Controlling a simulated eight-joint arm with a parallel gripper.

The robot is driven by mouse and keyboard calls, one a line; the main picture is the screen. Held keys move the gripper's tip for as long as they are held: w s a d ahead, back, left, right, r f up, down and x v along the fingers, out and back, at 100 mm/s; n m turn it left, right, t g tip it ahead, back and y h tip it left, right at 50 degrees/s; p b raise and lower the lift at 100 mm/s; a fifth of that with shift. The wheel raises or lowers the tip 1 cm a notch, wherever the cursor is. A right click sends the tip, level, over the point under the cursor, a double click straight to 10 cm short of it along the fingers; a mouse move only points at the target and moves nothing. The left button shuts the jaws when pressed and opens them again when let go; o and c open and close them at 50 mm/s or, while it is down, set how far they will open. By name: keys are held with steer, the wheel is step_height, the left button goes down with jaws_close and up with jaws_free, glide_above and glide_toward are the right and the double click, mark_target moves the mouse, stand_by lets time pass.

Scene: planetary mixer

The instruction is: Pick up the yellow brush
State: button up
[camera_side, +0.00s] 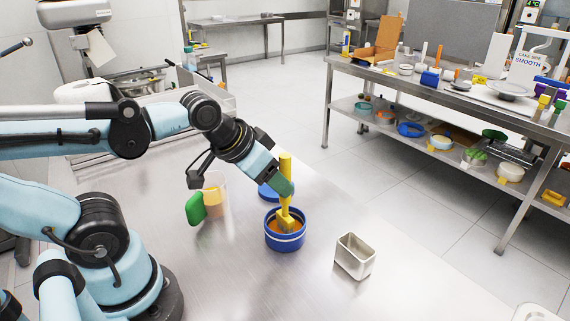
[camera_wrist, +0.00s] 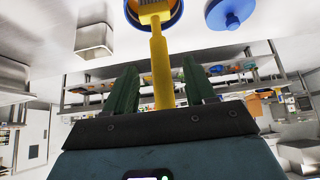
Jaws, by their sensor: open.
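The yellow brush (camera_side: 285,170) stands about upright in a blue tub (camera_side: 285,241), its bristle end down in the orange contents and its handle pointing up. In the wrist view the brush handle (camera_wrist: 160,72) runs between my two green fingers, with its head in the tub (camera_wrist: 176,22) at the top edge. My gripper (camera_side: 283,187) is open at the handle in the side view. In the wrist view my gripper (camera_wrist: 160,78) shows a gap on each side of the handle. Part of the handle is hidden by a finger in the side view.
A blue lid (camera_side: 265,191) lies behind the tub. A clear jug (camera_side: 215,196) with orange contents and a green object (camera_side: 195,208) stand to the left. A metal tin (camera_side: 355,257) stands to the right. The steel table (camera_side: 240,285) is bare in front.

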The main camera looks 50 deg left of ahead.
step_height(320, 180, up, 10)
steer(key=s+a+n+t+h, duration=0.2)
steer(key=a+n+h, duration=0.15)
steer(key=n, duration=1.05)
steer(key=s+a+n+t+h, duration=0.2)
steer(key=s+n+h, duration=0.15)
steer(key=n, duration=1.15)
steer(key=w+d+f, duration=0.6)
steer(key=w+f, duration=0.3)
steer(key=w, duration=0.1)
steer(key=shift+d+f+h, duration=0.15)
steer(key=shift+d+h, duration=0.1)
steer(key=shift+h, duration=0.05)
